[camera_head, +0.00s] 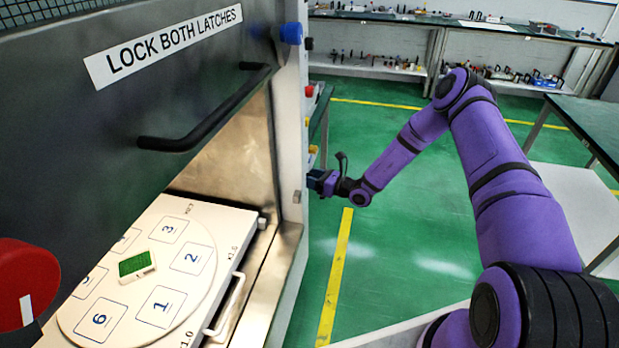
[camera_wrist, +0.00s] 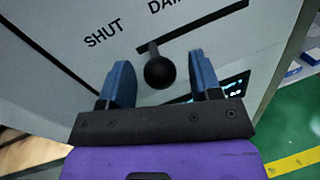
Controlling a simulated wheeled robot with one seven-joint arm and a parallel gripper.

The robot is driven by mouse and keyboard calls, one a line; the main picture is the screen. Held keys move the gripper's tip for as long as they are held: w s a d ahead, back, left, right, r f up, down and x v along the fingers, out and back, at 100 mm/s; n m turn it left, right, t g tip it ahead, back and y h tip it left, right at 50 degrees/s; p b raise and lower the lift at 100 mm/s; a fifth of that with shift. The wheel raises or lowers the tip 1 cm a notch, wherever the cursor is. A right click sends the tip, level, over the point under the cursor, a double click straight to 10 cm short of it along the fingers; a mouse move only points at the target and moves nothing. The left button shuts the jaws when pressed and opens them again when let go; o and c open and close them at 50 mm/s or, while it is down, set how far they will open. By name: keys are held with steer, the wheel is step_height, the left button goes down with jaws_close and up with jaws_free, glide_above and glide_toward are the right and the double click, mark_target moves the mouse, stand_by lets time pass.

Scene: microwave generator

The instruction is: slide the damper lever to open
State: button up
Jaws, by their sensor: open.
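The damper lever's black ball knob (camera_wrist: 159,72) shows in the wrist view, on a short stem coming out of the grey panel (camera_wrist: 72,50). The lettering "SHUT" is up and left of the knob, and a cut-off "DA…" label is at the top. My gripper (camera_wrist: 161,75) is open, with one blue finger on each side of the knob and a gap to both. In the head view my gripper (camera_head: 318,181) is at the right side of the machine, and the lever is hidden there.
The machine's raised dark door (camera_head: 130,100) reads "LOCK BOTH LATCHES". Below it, a white tray (camera_head: 215,300) carries a numbered turntable (camera_head: 190,290) and a green block (camera_head: 136,264). A red knob (camera_head: 22,285) is at far left. Green floor right of the machine is clear.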

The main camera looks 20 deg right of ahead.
steer(key=shift+w+a, duration=0.35)
steer(key=shift+a, duration=0.05)
jaws_close()
steer(key=w+d, duration=0.5)
steer(key=w, duration=0.4)
steer(key=shift+w+d+r, duration=0.1)
steer(key=shift+r, duration=0.05)
jaws_free()
steer(key=v, duration=1)
steer(key=shift+s+d, duration=0.25)
steer(key=shift+s, duration=0.05)
